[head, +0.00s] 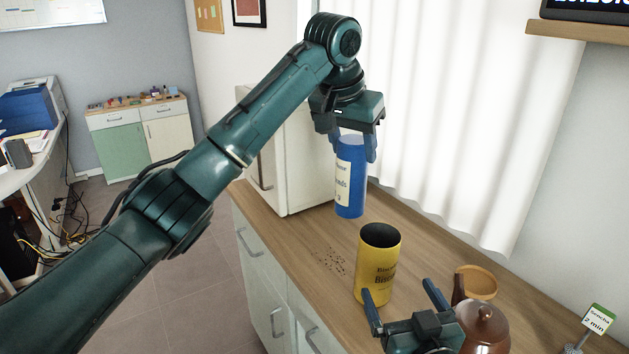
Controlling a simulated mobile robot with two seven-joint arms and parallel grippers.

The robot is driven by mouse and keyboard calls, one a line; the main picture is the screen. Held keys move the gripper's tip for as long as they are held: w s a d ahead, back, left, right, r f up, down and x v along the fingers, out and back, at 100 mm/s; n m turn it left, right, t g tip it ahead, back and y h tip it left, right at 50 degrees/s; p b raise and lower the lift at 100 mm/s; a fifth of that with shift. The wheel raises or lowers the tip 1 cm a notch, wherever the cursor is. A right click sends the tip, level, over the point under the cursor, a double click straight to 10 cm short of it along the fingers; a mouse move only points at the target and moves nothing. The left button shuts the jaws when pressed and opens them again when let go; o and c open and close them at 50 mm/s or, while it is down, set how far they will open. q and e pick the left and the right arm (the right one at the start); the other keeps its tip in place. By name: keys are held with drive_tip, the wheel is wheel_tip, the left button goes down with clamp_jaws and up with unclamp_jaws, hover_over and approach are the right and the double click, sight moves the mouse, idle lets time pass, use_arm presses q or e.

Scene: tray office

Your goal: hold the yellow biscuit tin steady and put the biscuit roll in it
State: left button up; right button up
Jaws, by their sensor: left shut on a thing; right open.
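The yellow biscuit tin (379,264) stands upright on the wooden counter, its dark open mouth facing up. My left gripper (351,152) is shut on the top of the biscuit roll (353,186), a blue cylinder with a cream label. It holds the roll nearly upright, with the roll's lower end higher in the picture than the tin's mouth and a little to its left. My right gripper (400,291) is open near the tin's lower right side. One of its fingers overlaps the tin in the picture; I cannot tell whether it touches.
A brown teapot (484,327) and a round wooden bowl (478,283) stand right of the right gripper. A sign on a stand (599,319) is further right. A white appliance (292,170) stands behind the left gripper. Dark crumbs (330,262) lie on the counter left of the tin.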

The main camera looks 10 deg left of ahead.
use_arm(q)
drive_tip(key=s+d+r+m+g+h, duration=0.1)
drive_tip(key=d+r+m+h, duration=0.1)
drive_tip(key=d+r+m, duration=0.4)
drive_tip(key=shift+s+d+r+m+g, duration=0.25)
drive_tip(key=shift+s+r+m+g, duration=0.15)
drive_tip(key=shift+r+m, duration=0.3)
use_arm(e)
approach(372, 239)
drive_tip(key=x, duration=0.6)
drive_tip(key=shift+w+f, duration=0.1)
drive_tip(key=shift+w, duration=0.15)
drive_tip(key=shift+c, duration=0.3)
